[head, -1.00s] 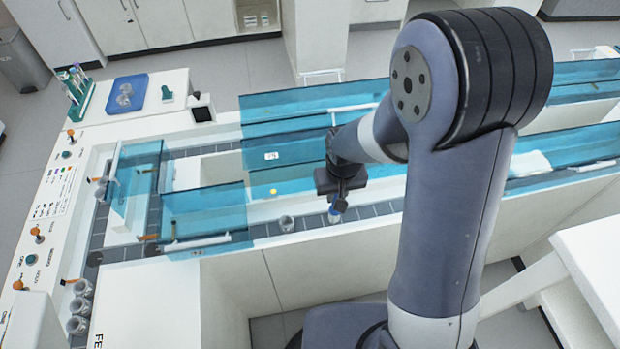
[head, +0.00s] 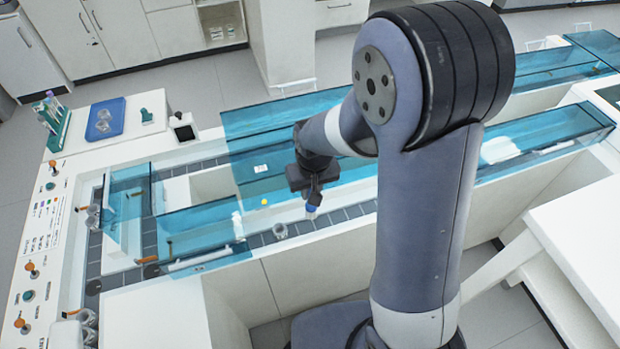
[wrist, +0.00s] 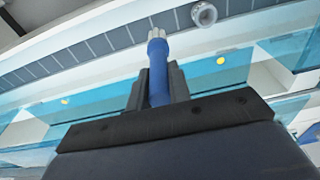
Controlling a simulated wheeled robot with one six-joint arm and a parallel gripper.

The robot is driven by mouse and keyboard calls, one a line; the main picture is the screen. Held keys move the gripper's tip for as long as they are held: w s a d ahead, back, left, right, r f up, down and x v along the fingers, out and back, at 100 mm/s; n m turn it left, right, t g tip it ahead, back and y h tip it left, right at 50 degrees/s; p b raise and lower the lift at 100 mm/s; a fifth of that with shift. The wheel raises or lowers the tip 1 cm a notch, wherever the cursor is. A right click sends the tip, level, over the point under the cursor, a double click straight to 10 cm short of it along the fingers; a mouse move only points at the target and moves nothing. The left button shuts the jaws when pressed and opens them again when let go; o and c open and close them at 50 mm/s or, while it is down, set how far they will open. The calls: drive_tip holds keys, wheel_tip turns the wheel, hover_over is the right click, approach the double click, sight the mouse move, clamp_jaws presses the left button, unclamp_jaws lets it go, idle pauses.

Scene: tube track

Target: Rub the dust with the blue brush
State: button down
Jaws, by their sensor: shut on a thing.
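The blue brush (head: 311,208) is in my gripper (head: 311,193), above the near lane of the tube track (head: 335,217). In the wrist view my gripper (wrist: 158,84) is shut around the blue handle of the brush (wrist: 158,62), whose pale bristles point away from the jaws toward the grey lane. The bristles look apart from the surface, though exact height is hard to tell. I cannot make out dust with certainty. A whitish smear (head: 238,226) shows near the blue cover's end; what it is is unclear.
A small grey tube holder (head: 280,231) stands on the lane left of the brush, also in the wrist view (wrist: 204,14). Clear blue covers (head: 195,222) flank the lane. A small yellow spot (head: 264,202) lies beyond it. A blue tray (head: 104,120) is far left.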

drive_tip(key=shift+r+p, duration=0.65)
drive_tip(key=shift+r, duration=0.55)
